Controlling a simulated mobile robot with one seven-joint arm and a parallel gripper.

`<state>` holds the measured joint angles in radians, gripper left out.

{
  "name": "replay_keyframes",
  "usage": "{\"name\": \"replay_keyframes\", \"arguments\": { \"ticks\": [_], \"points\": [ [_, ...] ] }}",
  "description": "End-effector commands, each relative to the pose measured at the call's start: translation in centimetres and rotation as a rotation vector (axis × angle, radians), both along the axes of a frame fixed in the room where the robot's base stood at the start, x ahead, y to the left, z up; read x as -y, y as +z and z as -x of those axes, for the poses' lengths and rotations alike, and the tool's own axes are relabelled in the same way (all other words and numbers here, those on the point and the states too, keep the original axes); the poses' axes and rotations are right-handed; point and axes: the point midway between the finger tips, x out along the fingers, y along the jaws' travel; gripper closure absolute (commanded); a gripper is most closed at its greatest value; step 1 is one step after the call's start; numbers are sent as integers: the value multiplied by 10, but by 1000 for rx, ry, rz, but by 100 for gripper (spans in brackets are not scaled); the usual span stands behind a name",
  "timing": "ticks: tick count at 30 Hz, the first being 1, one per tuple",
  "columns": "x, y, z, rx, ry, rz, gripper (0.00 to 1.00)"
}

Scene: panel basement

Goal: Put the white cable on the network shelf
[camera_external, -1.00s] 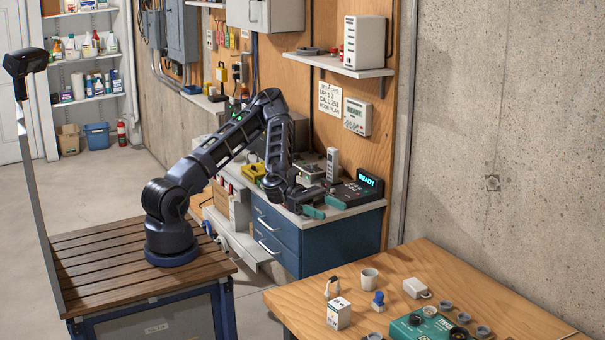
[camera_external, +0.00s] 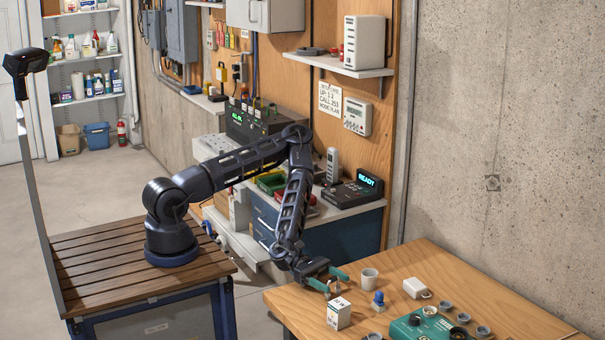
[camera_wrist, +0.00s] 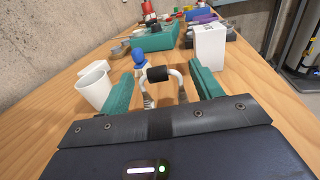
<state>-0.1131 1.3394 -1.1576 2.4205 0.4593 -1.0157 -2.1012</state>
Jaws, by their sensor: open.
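The white cable (camera_wrist: 177,84) is a small white loop with a black band, standing on the wooden table. In the wrist view it is between the two teal fingers of my gripper (camera_wrist: 163,84), with a gap on either side. My gripper is open. In the external view, my gripper (camera_external: 331,280) is low over the near table, and its fingers largely hide the cable (camera_external: 334,289). A wall shelf (camera_external: 345,68) at the upper right holds a white upright device and smaller items; it may be the network shelf, but no label shows.
A white box (camera_external: 339,313), a blue-topped item (camera_external: 378,300) and a white cup (camera_external: 369,278) stand close around my gripper. A teal device (camera_external: 420,327) and several small cups are further right. A blue drawer cabinet (camera_external: 340,236) with electronics stands behind.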

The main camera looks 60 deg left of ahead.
Motion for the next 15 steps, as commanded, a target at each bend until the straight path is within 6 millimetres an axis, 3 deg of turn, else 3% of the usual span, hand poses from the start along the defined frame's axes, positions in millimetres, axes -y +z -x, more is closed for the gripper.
{"name": "replay_keyframes", "arguments": {
  "ticks": [6, 15],
  "points": [
    [22, 0, -5, 1, 0, 0, 35],
    [26, 0, -6, -1, 0, -1, 35]
  ]
}}
